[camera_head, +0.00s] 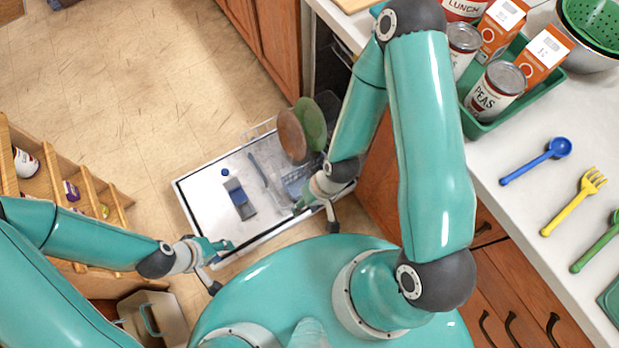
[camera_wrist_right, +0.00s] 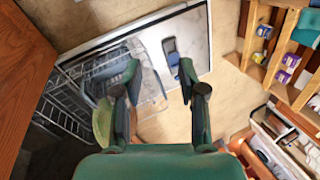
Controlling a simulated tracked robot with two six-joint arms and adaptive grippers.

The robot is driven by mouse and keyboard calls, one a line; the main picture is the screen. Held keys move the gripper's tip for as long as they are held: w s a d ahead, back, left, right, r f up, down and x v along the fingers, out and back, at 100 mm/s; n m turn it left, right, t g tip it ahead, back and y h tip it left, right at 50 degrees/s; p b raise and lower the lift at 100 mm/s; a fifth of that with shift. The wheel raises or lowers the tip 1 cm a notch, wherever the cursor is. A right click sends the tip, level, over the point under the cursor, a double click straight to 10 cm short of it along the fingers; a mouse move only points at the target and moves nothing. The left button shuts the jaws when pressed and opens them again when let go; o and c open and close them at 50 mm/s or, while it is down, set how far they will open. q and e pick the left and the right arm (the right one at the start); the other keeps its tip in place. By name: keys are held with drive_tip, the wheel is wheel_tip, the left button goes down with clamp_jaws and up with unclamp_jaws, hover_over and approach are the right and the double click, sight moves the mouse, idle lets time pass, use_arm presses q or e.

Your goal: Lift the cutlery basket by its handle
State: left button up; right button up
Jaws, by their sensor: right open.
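The grey cutlery basket (camera_head: 296,182) is in the open dishwasher's wire rack, partly hidden by my right gripper. It also seems to show in the right wrist view (camera_wrist_right: 108,68), left of the fingers; its handle cannot be made out clearly. My right gripper (camera_head: 316,212) is open and empty, just beside and over the basket's near side. In the right wrist view my right gripper (camera_wrist_right: 160,72) has its fingers well apart, with the left finger overlapping the basket's edge; contact cannot be told. My left gripper (camera_head: 220,266) is open and empty near the dishwasher door's front edge.
The dishwasher door (camera_head: 200,195) lies flat open, with a blue-grey dispenser (camera_head: 240,200) on it. A brown plate (camera_head: 291,134) and green plate (camera_head: 311,124) stand in the rack. The counter (camera_head: 510,225) is at right, a wooden shelf (camera_head: 62,175) at left. Floor beyond the door is clear.

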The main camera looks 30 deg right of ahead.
drive_tip(key=w+d+f+n+h+b, duration=0.1)
drive_tip(key=w+d+f+n+b, duration=0.25)
drive_tip(key=w+f+b, duration=0.85)
drive_tip(key=w+d+h+b, duration=0.5)
drive_tip(key=w+d+b, duration=0.2)
drive_tip(key=d+b, duration=0.55)
drive_tip(key=shift+m, duration=0.35)
drive_tip(key=d+f+b, duration=0.1)
drive_tip(key=f, duration=0.3)
drive_tip(key=d+f+b, duration=0.1)
drive_tip(key=f, duration=0.4)
drive_tip(key=d+f+b, duration=0.1)
drive_tip(key=f, duration=0.4)
drive_tip(key=shift+s+d+f, duration=0.1)
drive_tip(key=shift+d+f, duration=0.05)
drive_tip(key=shift+f, duration=0.1)
drive_tip(key=shift+c, duration=0.2)
clamp_jaws()
